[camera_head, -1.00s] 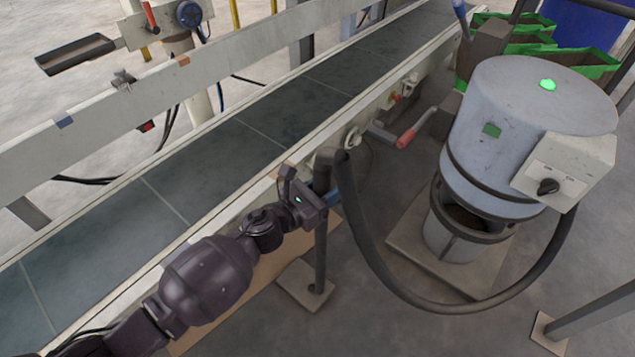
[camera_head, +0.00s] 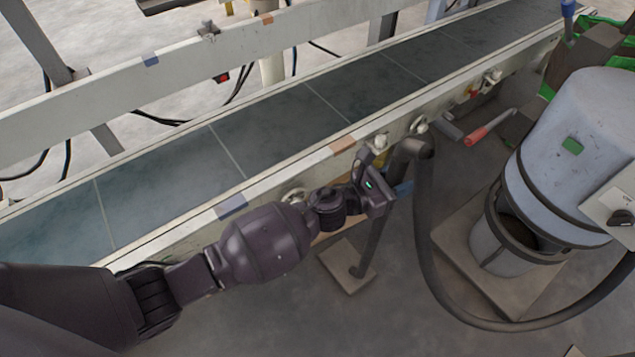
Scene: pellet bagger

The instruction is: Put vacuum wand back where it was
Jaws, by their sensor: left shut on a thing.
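The vacuum wand (camera_head: 374,243) is a dark pipe with a bent top, standing nearly upright, slightly tilted, beside the conveyor's near side. Its black hose (camera_head: 428,245) loops from the bent top down and right toward the grey-blue vacuum drum (camera_head: 572,150). My left gripper (camera_head: 386,191) is shut on the wand below its bend; the fingers are largely hidden. My right gripper is not in view.
The conveyor (camera_head: 280,125) runs diagonally behind my left arm, close to it. The vacuum drum stands on a base plate at the right. Bare floor lies in the lower middle.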

